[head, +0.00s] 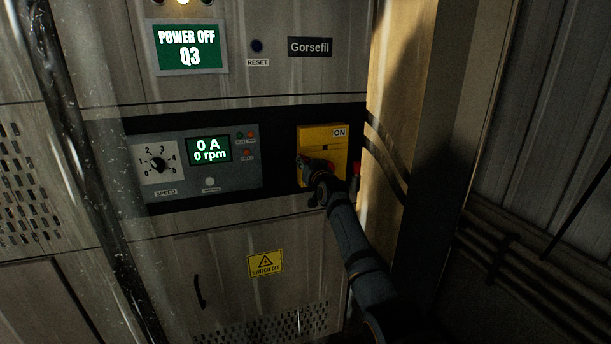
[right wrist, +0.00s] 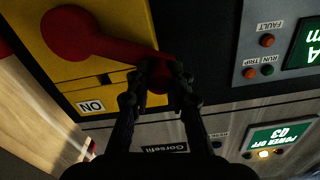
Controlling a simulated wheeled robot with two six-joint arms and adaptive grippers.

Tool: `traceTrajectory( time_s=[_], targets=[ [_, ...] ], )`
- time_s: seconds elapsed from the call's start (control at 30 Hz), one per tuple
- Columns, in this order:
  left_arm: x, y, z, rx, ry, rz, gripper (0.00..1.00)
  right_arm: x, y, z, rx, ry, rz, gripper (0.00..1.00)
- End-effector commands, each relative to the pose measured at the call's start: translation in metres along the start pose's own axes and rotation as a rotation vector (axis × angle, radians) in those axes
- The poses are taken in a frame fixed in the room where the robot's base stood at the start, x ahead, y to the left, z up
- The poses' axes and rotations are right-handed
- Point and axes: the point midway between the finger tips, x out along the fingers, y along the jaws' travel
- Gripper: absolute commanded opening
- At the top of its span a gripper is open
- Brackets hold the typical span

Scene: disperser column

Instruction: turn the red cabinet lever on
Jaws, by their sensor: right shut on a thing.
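The red cabinet lever (right wrist: 115,45) sits on a yellow switch plate (head: 322,137) with an ON label (head: 339,132) at its top right corner. The right wrist view is upside down. There the lever's round hub (right wrist: 72,32) is at upper left and its handle runs towards the ON side at a slant, not pointing straight at the label. My right gripper (right wrist: 163,76) is shut on the handle's free end. In the head view my right gripper (head: 318,178) hides much of the lever. My left gripper is not in view.
A green display (head: 190,47) reads POWER OFF Q3. The speed panel (head: 195,165) left of the lever shows 0 A and 0 rpm. A lit lamp (head: 183,2) is at the top. A beige cabinet side or post (head: 400,90) stands close right of the lever.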

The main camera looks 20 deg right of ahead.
Motion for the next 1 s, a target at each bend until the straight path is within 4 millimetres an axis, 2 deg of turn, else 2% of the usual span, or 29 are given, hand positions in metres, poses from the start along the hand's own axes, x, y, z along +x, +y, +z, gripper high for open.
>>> traceTrajectory(
  time_s=[0.03,0.3,0.6,1.0],
  targets=[
    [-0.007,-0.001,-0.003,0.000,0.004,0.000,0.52,0.001,0.002,-0.011,0.042,0.004,0.001,0.00],
    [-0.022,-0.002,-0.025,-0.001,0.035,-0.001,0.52,0.001,0.016,-0.035,0.298,0.003,0.001,0.00],
    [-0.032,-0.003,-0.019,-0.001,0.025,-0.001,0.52,0.001,0.037,-0.055,0.582,0.004,0.001,0.00],
    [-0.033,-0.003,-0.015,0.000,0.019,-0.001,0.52,0.000,0.067,-0.070,0.896,0.004,0.000,0.00]
  ],
)
